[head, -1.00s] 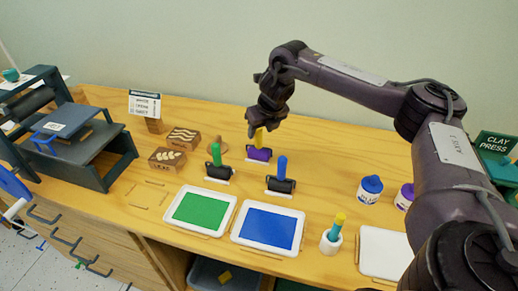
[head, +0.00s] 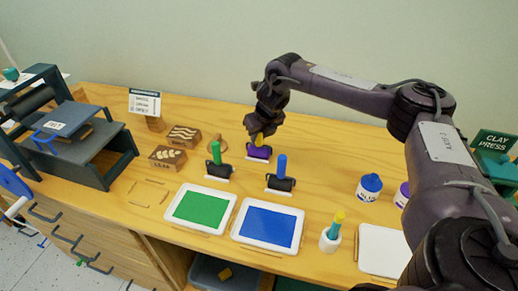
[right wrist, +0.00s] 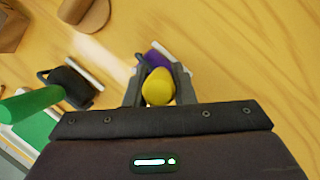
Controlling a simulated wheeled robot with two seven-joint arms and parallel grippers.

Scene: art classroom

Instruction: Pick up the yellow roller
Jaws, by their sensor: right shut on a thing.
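The yellow roller has a yellow handle (head: 259,138) standing upright over a purple roller head (head: 259,152), at the back of the table behind the other rollers. My right gripper (head: 262,133) reaches down over it from above and is shut on the handle, hiding much of it. In the right wrist view the rounded yellow handle end (right wrist: 158,87) sits between the two fingers (right wrist: 158,78), with the purple head (right wrist: 156,58) partly showing beyond. I cannot tell whether the roller is clear of its rest. My left gripper is not in view.
A green-handled roller (head: 217,155) and a blue-handled roller (head: 282,167) stand in front, close by. Green (head: 177,218) and blue (head: 240,236) paint trays lie nearer. Carved wooden blocks (head: 168,157) are at left. Bare table lies right of the yellow roller.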

